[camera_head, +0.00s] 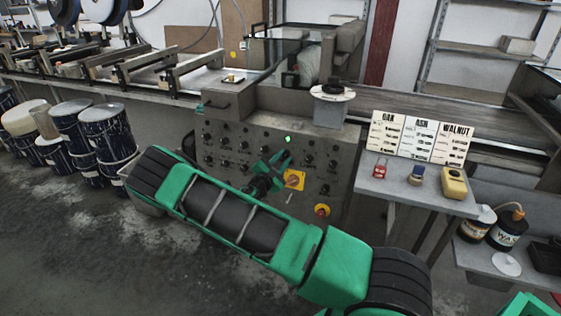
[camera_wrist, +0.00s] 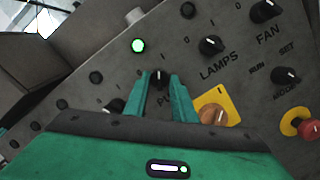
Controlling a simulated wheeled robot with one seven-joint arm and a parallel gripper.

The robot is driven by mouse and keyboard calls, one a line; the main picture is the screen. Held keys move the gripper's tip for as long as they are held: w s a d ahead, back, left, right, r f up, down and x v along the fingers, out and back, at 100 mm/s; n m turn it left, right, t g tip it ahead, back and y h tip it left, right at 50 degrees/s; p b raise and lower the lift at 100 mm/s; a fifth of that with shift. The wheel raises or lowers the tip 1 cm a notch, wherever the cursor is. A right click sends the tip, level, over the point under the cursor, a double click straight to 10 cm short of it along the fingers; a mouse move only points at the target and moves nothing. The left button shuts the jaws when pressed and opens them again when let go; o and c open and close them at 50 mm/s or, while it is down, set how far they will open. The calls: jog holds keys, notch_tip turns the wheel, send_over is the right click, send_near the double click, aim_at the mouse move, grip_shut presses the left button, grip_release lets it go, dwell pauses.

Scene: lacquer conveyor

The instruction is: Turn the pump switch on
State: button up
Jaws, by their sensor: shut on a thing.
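The grey control panel (camera_head: 232,150) has several rows of black knobs. In the wrist view, the pump switch (camera_wrist: 159,77) is a black knob with a pale pointer mark, above a partly hidden label beginning "PU". My gripper (camera_wrist: 160,82) has its two green fingers on either side of this knob and is shut on it. A lit green lamp (camera_wrist: 138,45) is just above and left of the knob. In the head view my gripper (camera_head: 282,159) is at the panel and hides the pump switch.
A yellow plate with an orange rotary knob (camera_wrist: 213,115) is close right of my fingers. The LAMPS knob (camera_wrist: 210,45), FAN knob (camera_wrist: 264,11) and a red button on yellow (camera_wrist: 308,129) lie further right. A side table (camera_head: 410,190) with sign cards stands right of the panel.

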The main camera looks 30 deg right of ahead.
dwell(0.5)
jog(key=o, duration=1.1)
jog(key=shift+d, duration=0.1)
jog(key=shift+c, duration=0.2)
jog(key=v, duration=1)
jog(key=shift+a, duration=0.4)
jog(key=shift+s+d, duration=0.1)
